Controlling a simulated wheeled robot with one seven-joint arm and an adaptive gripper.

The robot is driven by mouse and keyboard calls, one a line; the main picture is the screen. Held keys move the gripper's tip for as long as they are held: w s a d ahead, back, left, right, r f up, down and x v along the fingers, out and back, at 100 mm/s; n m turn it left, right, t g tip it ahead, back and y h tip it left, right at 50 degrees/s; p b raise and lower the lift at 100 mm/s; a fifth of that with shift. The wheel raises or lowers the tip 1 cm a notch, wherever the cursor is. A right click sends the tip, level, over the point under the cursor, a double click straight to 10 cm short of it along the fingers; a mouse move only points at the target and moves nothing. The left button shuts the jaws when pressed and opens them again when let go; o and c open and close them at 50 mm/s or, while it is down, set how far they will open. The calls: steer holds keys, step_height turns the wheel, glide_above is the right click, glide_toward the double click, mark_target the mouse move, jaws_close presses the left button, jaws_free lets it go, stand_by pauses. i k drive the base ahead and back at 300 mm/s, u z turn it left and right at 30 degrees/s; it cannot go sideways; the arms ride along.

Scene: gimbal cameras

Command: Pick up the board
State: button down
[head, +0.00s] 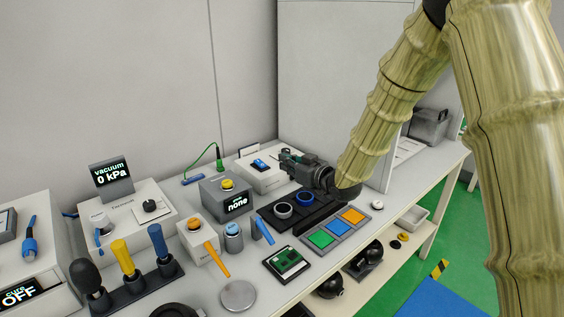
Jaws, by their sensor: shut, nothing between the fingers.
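The board, a small green circuit board (287,261), lies in a dark square holder near the front edge of the bench in the head view. My gripper (286,157) is farther back and slightly right in the picture, above the rear of the bench. It points left, near a white box with a blue part on top. Its fingers look shut and hold nothing. The gripper is well apart from the board. The board is in plain view, with nothing over it.
A flat pad with green, blue and orange squares (336,231) lies right of the board. A black holder with two rings (268,221) is behind it. A silver disc (238,296), an orange stick (216,260) and a rack of tool handles (130,287) are to the left.

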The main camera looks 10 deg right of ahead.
mark_target(287, 260)
steer(key=k, duration=1)
